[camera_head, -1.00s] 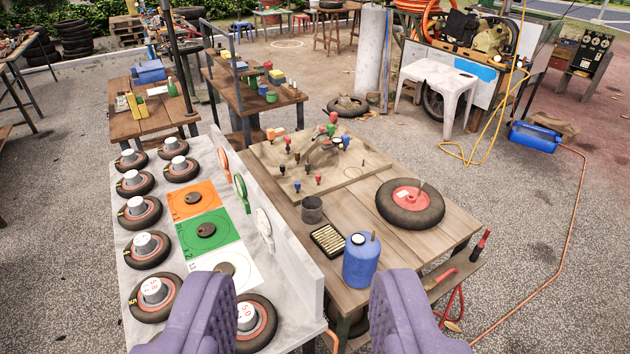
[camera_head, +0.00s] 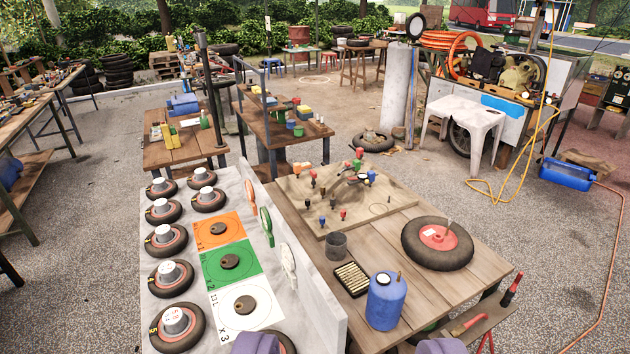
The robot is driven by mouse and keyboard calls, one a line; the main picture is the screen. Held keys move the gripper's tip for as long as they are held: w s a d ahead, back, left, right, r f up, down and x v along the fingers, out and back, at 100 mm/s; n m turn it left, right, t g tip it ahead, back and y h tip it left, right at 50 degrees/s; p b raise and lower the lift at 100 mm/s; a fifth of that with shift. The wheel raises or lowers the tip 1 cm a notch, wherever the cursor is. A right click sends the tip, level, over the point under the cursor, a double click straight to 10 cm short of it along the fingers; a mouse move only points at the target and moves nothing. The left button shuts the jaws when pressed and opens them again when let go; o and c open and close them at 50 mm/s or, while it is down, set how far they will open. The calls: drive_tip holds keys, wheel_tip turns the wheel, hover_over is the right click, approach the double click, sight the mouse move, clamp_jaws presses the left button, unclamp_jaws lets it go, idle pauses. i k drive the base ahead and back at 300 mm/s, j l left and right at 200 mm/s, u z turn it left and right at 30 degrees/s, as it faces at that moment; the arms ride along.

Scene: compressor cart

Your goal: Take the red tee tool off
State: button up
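A pale wooden board (camera_head: 390,207) lies on the workbench and carries several small upright pieces with coloured tops. Red-topped ones are at its back (camera_head: 359,153), its left side (camera_head: 313,174) and its front (camera_head: 343,214). They are too small for me to tell which is the red tee tool. A curved grey metal part stands among them. My gripper (camera_head: 348,346) shows only as two purple padded fingertips at the bottom edge.
A grey cup (camera_head: 336,246), a case of small rods (camera_head: 352,279), a blue canister (camera_head: 386,302) and a tyre with a red hub (camera_head: 437,243) stand on the bench (camera_head: 462,277). A white panel (camera_head: 310,290) separates it from the table of small tyres at left.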

sight(314, 175)
drive_tip(key=i+l+z, duration=0.25)
drive_tip(key=z, duration=0.2)
drive_tip(key=i+l+z, duration=0.15)
drive_tip(key=i+z, duration=0.5)
drive_tip(key=z, duration=0.2)
drive_tip(key=i+l+z, duration=0.15)
drive_tip(key=i+z, duration=0.2)
drive_tip(key=i, duration=0.15)
drive_tip(key=i+z, duration=0.3)
drive_tip(key=i, duration=1.75)
drive_tip(key=i+j+u, duration=0.1)
drive_tip(key=i+u, duration=0.3)
drive_tip(key=i+l+u, duration=0.1)
drive_tip(key=i+u, duration=0.35)
drive_tip(key=i+l+u, duration=0.2)
drive_tip(key=i+u, duration=0.2)
drive_tip(key=i+j+u, duration=0.3)
drive_tip(key=u, duration=0.2)
drive_tip(key=i+u, duration=0.95)
drive_tip(key=i+l+u, duration=0.3)
drive_tip(key=i+u, duration=0.2)
drive_tip(key=i+j+u, duration=0.25)
drive_tip(key=i+u, duration=0.15)
drive_tip(key=i+j+u, duration=0.1)
drive_tip(key=i+u, duration=0.7)
drive_tip(key=i+l+u, duration=0.2)
drive_tip(key=i+u, duration=0.2)
drive_tip(key=i, duration=0.1)
